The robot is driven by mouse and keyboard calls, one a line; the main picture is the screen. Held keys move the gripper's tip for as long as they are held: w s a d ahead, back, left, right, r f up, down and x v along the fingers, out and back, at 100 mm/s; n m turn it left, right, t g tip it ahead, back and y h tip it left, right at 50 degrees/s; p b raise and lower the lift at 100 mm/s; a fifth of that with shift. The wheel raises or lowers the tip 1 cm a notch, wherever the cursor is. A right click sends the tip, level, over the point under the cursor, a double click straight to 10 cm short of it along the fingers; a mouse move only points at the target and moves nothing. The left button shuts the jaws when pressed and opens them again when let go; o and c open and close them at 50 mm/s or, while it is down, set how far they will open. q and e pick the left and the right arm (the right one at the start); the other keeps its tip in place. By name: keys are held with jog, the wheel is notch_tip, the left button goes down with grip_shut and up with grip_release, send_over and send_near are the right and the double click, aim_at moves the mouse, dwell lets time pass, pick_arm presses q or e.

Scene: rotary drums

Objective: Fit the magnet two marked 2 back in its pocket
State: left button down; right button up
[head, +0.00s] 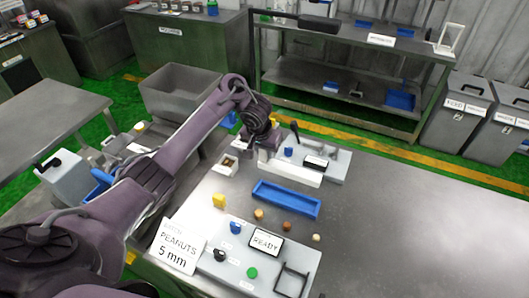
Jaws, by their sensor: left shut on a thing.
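My left gripper (266,152) points down at the left end of a pale machine (330,163) on the steel table. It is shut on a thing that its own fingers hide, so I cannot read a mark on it. The machine has a blue knob (288,151), a dark lever (295,131) and a dark-framed label plate (316,161). No magnet marked 2 and no pocket can be made out clearly. A small open box (225,165) stands left of the gripper. My right gripper is not in view.
A blue tray (286,199) lies in front of the machine, with several small round pieces nearby. A control panel (255,262) with a READY display (267,241) and a PEANUTS 5 mm sign (177,246) are nearer. The table's right side is clear.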

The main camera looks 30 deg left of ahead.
pick_arm(q)
jog(key=shift+w+r+b, duration=0.15)
jog(key=shift+r+b, duration=0.25)
jog(key=shift+r, duration=0.95)
jog(key=shift+a+r, duration=0.1)
jog(key=shift+r, duration=0.85)
jog(key=shift+r+p, duration=0.35)
jog(key=shift+r, duration=0.4)
